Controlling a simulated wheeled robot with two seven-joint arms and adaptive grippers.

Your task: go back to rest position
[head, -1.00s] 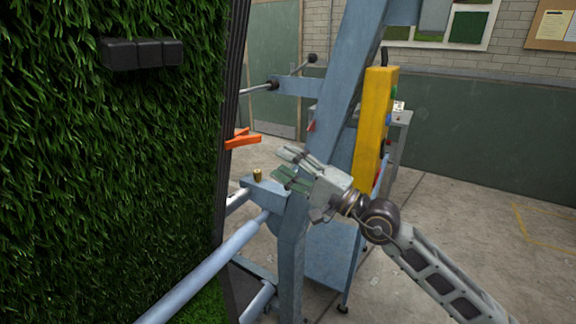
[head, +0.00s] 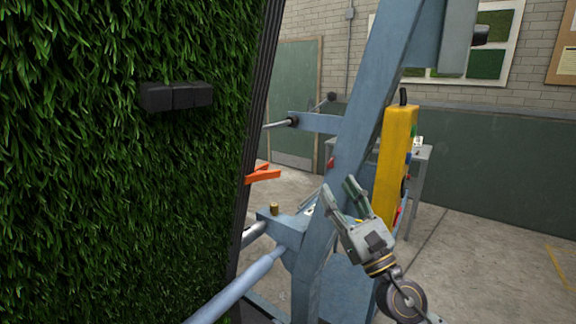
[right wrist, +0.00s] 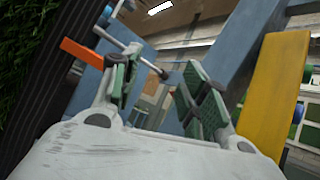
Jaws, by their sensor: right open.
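My right gripper (head: 342,196) is open and empty. It is in front of the blue-grey steel frame (head: 368,130) in the head view, with its fingers pointing up and a little to the left. In the right wrist view its two fingers (right wrist: 150,92) stand apart with nothing between them. The yellow control box (head: 396,160) is just right of the gripper and also shows at the right of the right wrist view (right wrist: 275,95). My left gripper is not in view.
A green turf panel (head: 120,210) fills the left, with a black block (head: 176,96) on it and an orange clamp (head: 262,174) at its edge. A brass-coloured piece (head: 274,209) sits on the frame. Open concrete floor (head: 490,260) lies to the right.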

